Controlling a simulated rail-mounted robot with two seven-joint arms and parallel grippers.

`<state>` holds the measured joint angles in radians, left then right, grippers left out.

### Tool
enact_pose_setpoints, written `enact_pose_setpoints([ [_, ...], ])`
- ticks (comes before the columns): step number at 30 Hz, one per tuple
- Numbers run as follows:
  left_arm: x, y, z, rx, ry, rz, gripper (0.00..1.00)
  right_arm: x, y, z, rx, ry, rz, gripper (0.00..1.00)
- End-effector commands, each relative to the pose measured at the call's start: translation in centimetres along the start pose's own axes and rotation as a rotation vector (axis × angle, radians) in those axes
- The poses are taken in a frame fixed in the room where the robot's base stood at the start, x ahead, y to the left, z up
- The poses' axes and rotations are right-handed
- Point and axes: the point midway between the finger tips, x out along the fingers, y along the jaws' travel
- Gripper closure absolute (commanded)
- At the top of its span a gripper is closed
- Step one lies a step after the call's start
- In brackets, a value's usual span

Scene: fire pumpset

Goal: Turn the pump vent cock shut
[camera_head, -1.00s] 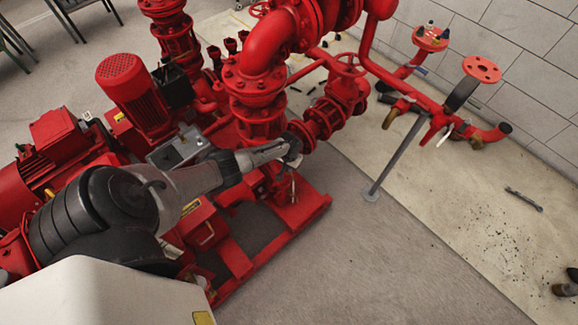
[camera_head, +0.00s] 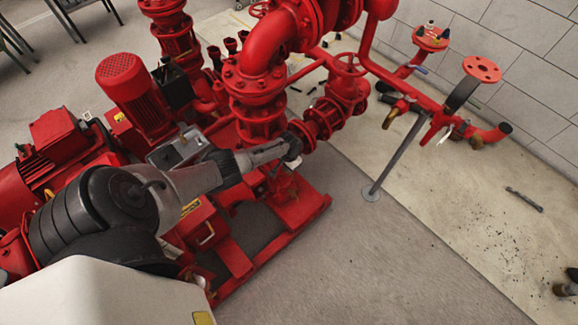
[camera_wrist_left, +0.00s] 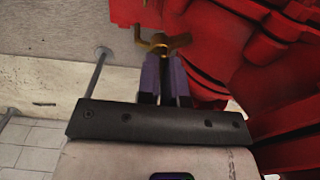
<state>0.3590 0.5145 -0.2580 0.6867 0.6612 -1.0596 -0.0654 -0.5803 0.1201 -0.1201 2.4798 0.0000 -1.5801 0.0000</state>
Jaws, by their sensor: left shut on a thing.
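The brass pump vent cock (camera_wrist_left: 162,42) shows at the top middle of the left wrist view, beside red pump parts. It has a T-shaped handle with arms out to both sides. My left gripper (camera_wrist_left: 163,68) has its two purple-grey fingers close together, shut on the vent cock at their tips. The cock itself is hidden there behind the gripper. My right gripper is in neither view.
Red pump casing crowds the right side of the left wrist view. A grey support post (camera_head: 398,155) stands right of the gripper under a red pipe. A wrench (camera_head: 524,199) lies on the floor at right. The floor in front of the red base frame is clear.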

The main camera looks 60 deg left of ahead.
Motion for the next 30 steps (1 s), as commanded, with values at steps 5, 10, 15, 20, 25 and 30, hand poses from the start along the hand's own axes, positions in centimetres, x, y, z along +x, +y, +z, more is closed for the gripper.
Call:
enact_pose_setpoints([
  [5, 0.0, 0.0, 0.0, 0.003, 0.001, -0.001, 0.9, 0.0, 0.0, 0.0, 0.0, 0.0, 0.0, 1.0],
  [10, 0.0, 0.0, 0.0, 0.002, 0.001, -0.001, 0.73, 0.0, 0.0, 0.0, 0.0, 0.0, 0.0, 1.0],
  [15, 0.0, 0.0, 0.0, 0.001, 0.0, -0.001, 0.67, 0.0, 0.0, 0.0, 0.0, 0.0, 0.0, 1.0],
  [20, -0.2, 0.0, 0.0, 0.0, 0.0, -0.001, 0.67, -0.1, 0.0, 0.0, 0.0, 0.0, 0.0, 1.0],
  [25, -2.0, 0.0, 0.0, 0.0, 0.001, 0.0, 0.67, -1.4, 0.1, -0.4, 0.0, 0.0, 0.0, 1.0],
  [30, -5.5, -0.1, 0.0, 0.001, 0.002, -0.001, 0.67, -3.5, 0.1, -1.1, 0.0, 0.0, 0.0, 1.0],
])
